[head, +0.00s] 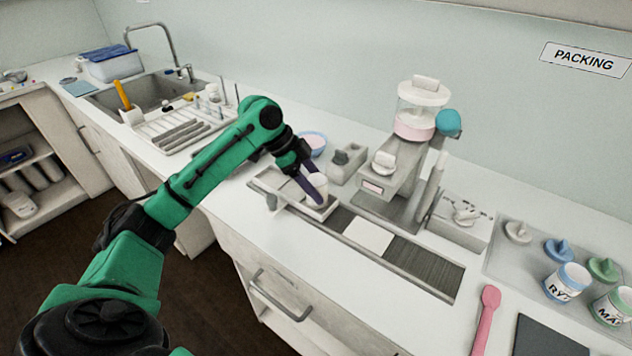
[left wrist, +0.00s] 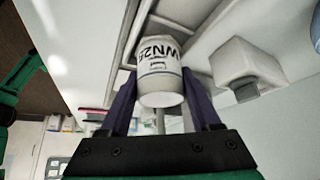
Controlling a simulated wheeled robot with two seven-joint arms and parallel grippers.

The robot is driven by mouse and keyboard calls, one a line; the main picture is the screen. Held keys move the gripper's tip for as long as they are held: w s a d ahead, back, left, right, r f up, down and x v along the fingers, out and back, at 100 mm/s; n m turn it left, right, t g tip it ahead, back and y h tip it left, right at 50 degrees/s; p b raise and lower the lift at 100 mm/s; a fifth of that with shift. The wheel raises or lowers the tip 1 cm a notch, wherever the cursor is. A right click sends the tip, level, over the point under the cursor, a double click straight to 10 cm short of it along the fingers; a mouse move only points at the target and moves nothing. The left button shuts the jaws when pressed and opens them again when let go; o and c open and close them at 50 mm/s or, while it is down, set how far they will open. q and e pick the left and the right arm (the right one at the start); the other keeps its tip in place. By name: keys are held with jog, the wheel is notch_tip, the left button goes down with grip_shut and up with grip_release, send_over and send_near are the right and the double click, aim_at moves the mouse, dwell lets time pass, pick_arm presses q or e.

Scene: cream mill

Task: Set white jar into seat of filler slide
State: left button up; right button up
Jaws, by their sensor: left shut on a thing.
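The white jar (head: 318,184) is held between the purple fingers of my left gripper (head: 312,190), over the left part of the filler slide (head: 425,262). In the left wrist view the jar (left wrist: 160,75) shows dark lettering and lies between both fingers of the gripper (left wrist: 160,95). A small pale seat block (head: 322,212) of the slide is right at the jar's lower end. I cannot tell whether the jar's base is in the seat or just above it. My right gripper is not in view.
The filler machine (head: 395,180) with its clear hopper stands behind the slide. A blue-rimmed bowl (head: 314,140) and a grey block (head: 347,163) stand behind the gripper. The counter front is clear.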

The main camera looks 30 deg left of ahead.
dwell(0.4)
pick_arm(q)
jog(key=shift+f+p, duration=0.2)
jog(key=shift+p, duration=0.25)
jog(key=shift+f+p, duration=0.2)
jog(key=shift+p, duration=0.15)
dwell(0.4)
jog(key=o, duration=1.4)
